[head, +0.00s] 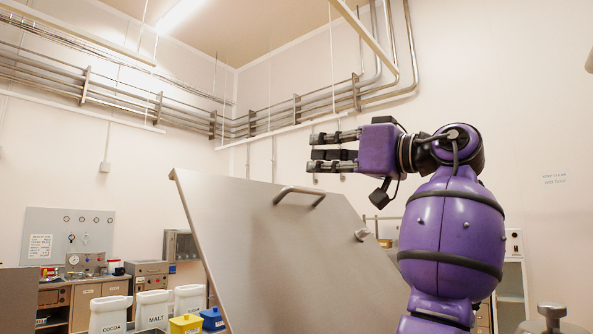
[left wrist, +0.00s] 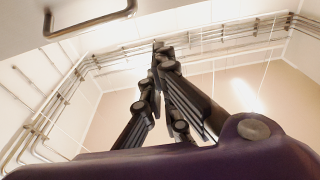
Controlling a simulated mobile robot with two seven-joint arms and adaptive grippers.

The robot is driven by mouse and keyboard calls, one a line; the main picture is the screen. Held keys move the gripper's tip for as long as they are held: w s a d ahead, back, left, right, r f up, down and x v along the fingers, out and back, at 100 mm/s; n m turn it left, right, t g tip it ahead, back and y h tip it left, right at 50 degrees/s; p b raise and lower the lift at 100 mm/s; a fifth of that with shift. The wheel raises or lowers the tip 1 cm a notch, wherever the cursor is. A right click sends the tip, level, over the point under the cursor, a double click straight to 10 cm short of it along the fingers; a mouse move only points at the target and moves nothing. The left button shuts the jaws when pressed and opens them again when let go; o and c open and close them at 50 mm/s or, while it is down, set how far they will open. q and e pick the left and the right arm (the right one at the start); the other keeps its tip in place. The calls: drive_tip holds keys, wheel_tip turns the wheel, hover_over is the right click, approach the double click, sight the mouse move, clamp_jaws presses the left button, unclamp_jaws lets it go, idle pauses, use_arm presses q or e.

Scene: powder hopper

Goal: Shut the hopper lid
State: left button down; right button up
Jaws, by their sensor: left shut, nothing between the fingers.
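The hopper lid (head: 275,245) is a large grey panel standing raised and tilted in the middle of the head view. A bar handle (head: 298,194) is fixed near its upper edge. The hopper's opening is not visible. My left gripper (head: 332,150) is shut and empty, with its fingers pointing left. It appears above the lid's top edge and handle, apart from both. In the left wrist view its fingertips (left wrist: 162,52) come together, and the handle (left wrist: 90,22) shows at the upper left on the pale lid face (left wrist: 22,20). My right gripper is not in view.
White bins (head: 110,315) marked COCOA and MALT stand at the lower left, beside a yellow container (head: 187,324) and a blue one (head: 212,319). A counter with equipment lines the back wall. Pipes (head: 290,112) run high on the walls. The air around the gripper looks clear.

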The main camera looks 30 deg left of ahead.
use_arm(q)
drive_tip(key=a+p, duration=0.1)
drive_tip(key=a, duration=0.3)
drive_tip(key=a+p, duration=0.1)
drive_tip(key=a, duration=0.4)
drive_tip(key=a+p, duration=0.1)
drive_tip(key=a, duration=0.3)
drive_tip(key=shift+w+a+f, duration=0.1)
drive_tip(key=shift+a+f, duration=0.15)
drive_tip(key=shift+f, duration=0.05)
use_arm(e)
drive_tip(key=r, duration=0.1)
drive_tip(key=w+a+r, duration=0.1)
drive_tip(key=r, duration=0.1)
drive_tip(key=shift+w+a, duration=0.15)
